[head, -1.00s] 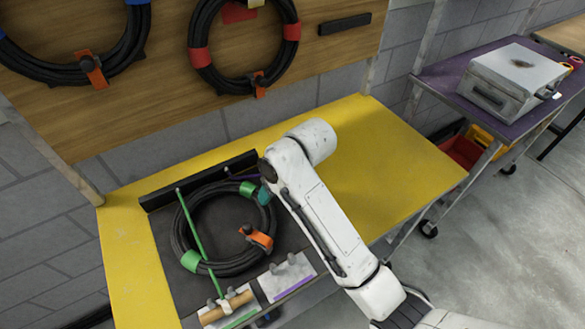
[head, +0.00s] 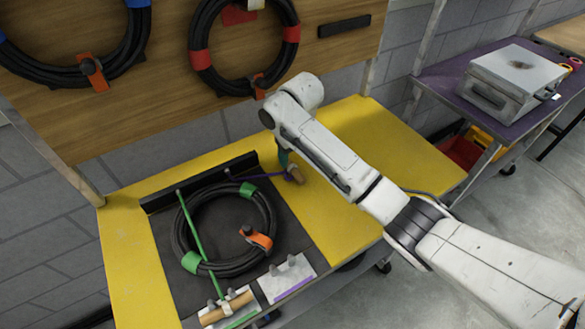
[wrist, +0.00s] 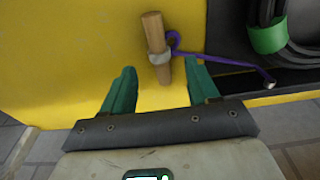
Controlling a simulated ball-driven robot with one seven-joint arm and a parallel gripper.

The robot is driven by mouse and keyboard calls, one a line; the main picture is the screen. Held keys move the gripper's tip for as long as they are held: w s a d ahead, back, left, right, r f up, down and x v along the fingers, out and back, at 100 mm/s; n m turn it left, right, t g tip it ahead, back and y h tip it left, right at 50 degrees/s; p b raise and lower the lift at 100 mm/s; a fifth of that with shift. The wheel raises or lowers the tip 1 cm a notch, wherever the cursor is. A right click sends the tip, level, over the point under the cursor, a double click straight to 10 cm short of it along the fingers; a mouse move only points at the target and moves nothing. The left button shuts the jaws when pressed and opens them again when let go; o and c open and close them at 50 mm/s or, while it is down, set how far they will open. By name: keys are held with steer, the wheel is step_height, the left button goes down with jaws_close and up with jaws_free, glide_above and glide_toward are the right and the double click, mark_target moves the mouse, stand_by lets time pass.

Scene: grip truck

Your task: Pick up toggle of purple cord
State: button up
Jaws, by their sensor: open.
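The wooden toggle (wrist: 155,38) of the purple cord lies on the yellow tabletop, with a pale grey knot or collar around its middle. In the head view it is a small brown piece (head: 295,176) just below my gripper. The purple cord (wrist: 222,60) loops at the toggle and runs right to a small metal end on the dark mat. My gripper (wrist: 159,70) is open, its green fingers either side of the toggle's lower end in the wrist view. I see no contact, and the height gap is unclear.
A black cable coil (head: 186,232) with green bands lies on the dark mat left of my gripper, crossed by a green cord (head: 193,232) with another wooden toggle (head: 226,308). A black rail (head: 200,181) lines the mat's back. Yellow tabletop right of my arm is clear.

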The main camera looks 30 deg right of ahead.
mark_target(293, 166)
steer(key=shift+w+d+f+p, duration=0.1)
steer(key=shift+w+f+p, duration=0.15)
steer(key=shift+f, duration=1.1)
steer(key=shift+w+f+p, duration=0.2)
steer(key=shift+f, duration=1.1)
jaws_close()
steer(key=shift+r, duration=0.1)
